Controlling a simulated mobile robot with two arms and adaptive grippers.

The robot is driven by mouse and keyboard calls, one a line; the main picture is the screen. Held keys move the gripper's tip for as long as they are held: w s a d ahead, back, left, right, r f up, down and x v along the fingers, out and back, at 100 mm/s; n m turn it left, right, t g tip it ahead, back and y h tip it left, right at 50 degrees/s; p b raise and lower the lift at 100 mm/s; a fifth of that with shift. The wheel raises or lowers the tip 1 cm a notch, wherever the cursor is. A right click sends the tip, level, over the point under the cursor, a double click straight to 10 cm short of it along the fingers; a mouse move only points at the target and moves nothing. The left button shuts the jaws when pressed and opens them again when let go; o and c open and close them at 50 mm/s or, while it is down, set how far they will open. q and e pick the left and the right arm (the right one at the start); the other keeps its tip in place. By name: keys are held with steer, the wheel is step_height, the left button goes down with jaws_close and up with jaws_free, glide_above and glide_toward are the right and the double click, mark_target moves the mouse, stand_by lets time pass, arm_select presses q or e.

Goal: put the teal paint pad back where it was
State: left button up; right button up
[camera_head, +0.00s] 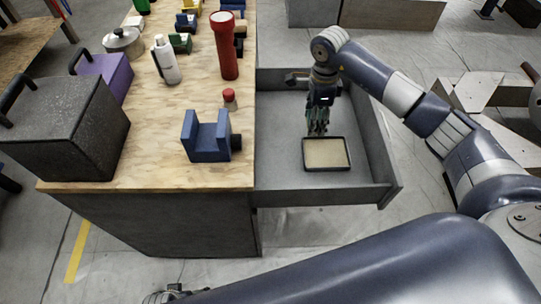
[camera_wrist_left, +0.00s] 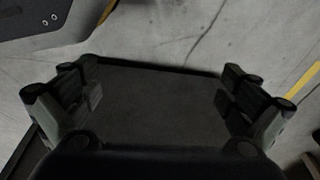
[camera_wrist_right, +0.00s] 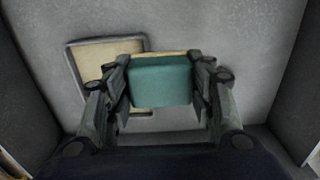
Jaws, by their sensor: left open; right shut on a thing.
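The teal paint pad (camera_wrist_right: 160,84) is between the fingers of my right gripper (camera_wrist_right: 160,88), with a thin tan strip along its far edge. In the head view my right gripper (camera_head: 318,130) points down inside the open drawer, just behind a shallow dark-rimmed tray (camera_head: 327,168) with a tan inside. The pad is mostly hidden by the fingers there. In the right wrist view the tray (camera_wrist_right: 88,62) lies beyond the pad, partly covered by it. My left gripper (camera_wrist_left: 160,100) is open and empty, its fingers wide apart.
The drawer (camera_head: 285,172) has raised walls around the right gripper. Left of it, the wooden worktop (camera_head: 160,160) carries a blue U-shaped block (camera_head: 206,140), a red flashlight (camera_head: 225,48), a white bottle (camera_head: 165,60) and a dark box (camera_head: 65,125). The drawer floor left of the tray is bare.

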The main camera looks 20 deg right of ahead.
glide_above(271, 157)
steer(key=shift+f+p, duration=0.35)
steer(key=shift+f, duration=0.25)
steer(key=shift+a+f, duration=0.1)
steer(key=shift+f, duration=0.15)
step_height(271, 157, down, 2)
steer(key=shift+f, duration=0.65)
steer(key=o, duration=0.9)
arm_select(q)
steer(key=shift+s+f, duration=0.3)
arm_select(e)
steer(key=shift+o, duration=0.2)
